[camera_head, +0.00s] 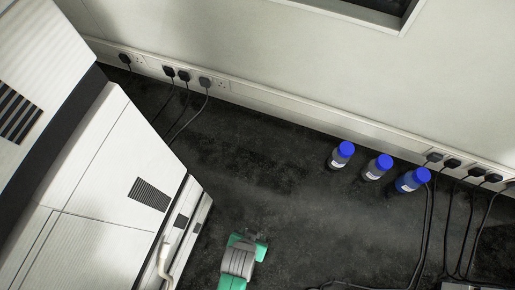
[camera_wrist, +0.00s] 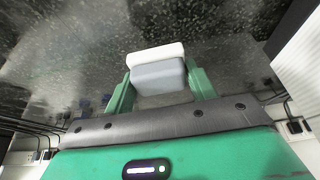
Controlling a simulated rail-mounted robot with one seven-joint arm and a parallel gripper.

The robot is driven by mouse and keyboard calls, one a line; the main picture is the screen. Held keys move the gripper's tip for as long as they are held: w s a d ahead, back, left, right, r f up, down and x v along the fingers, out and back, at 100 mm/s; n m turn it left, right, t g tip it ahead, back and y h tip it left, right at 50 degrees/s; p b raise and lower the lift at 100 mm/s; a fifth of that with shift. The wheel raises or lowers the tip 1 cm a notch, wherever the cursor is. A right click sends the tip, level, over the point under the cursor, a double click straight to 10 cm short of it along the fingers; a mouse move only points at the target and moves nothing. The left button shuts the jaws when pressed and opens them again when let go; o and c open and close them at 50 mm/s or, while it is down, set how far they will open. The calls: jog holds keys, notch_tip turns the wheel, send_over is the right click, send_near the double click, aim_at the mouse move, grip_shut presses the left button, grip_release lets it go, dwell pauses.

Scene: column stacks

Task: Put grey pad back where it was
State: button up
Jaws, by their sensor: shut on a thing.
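My gripper (camera_wrist: 157,88) has green fingers. In the wrist view they are shut on the sides of a grey pad (camera_wrist: 158,78), a small block. A white block-like piece (camera_wrist: 157,54) lies right against the pad's far side; I cannot tell if it is part of the pad or separate. In the head view my gripper (camera_head: 241,260) is at the bottom centre, over the dark surface, beside the white machine. The pad cannot be made out in the head view. The place where it was before cannot be identified.
Three blue-capped bottles (camera_head: 376,167) stand along the wall at the right. A large white machine (camera_head: 95,190) fills the left. Black plugs and cables (camera_head: 452,163) run along the wall sockets. The dark speckled bench (camera_head: 260,165) between machine and bottles is clear.

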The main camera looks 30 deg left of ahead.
send_near(262, 192)
jog(key=shift+w+a+f+b, duration=0.1)
jog(key=shift+w+f+b, duration=0.35)
jog(key=shift+w+f, duration=0.4)
jog(key=x, duration=0.3)
jog(key=shift+s+f+b, duration=0.25)
jog(key=shift+f+b, duration=0.1)
jog(key=shift+f, duration=0.2)
jog(key=shift+f, duration=0.25)
jog(key=o, duration=1)
jog(key=shift+r, duration=0.35)
jog(key=p+v, duration=0.2)
jog(key=v, duration=1)
jog(key=shift+s+f+p, duration=0.1)
jog(key=shift+p, duration=0.3)
